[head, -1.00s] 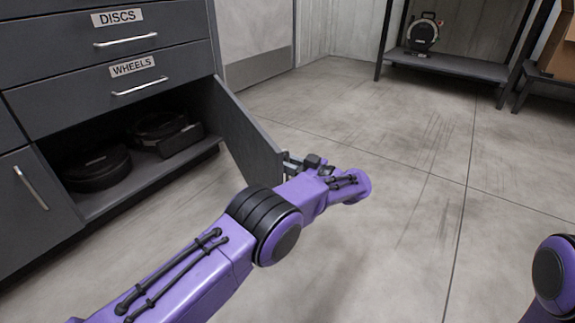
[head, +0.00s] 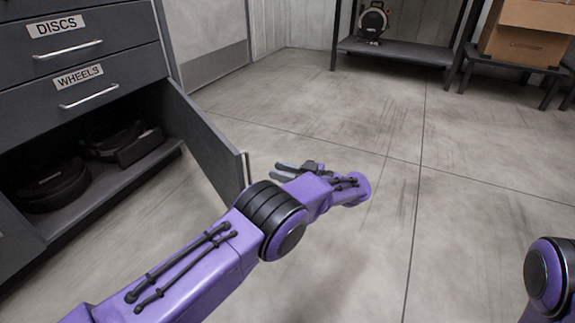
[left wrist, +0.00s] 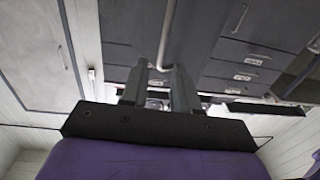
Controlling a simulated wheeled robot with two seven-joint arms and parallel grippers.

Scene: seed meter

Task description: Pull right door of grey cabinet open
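The grey cabinet (head: 110,25) stands at the left in the head view. Its right door (head: 208,140) is swung wide open, and the lower compartment is exposed. The door's upright metal handle (head: 247,168) shows near its free edge. My left gripper (head: 278,171) is just right of the handle, fingers pointing towards it, with a small gap between them in the picture. In the left wrist view its fingers (left wrist: 158,88) stand apart, and a metal bar handle (left wrist: 168,35) shows beyond and between them. My right gripper is out of view.
Dark round items (head: 48,185) and a box-like one (head: 125,142) lie in the compartment. Drawers labelled DISCS and WHEELS (head: 80,78) are shut above. A low shelf (head: 395,50) and a cardboard box (head: 525,32) are at the back. The floor (head: 350,120) between is clear.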

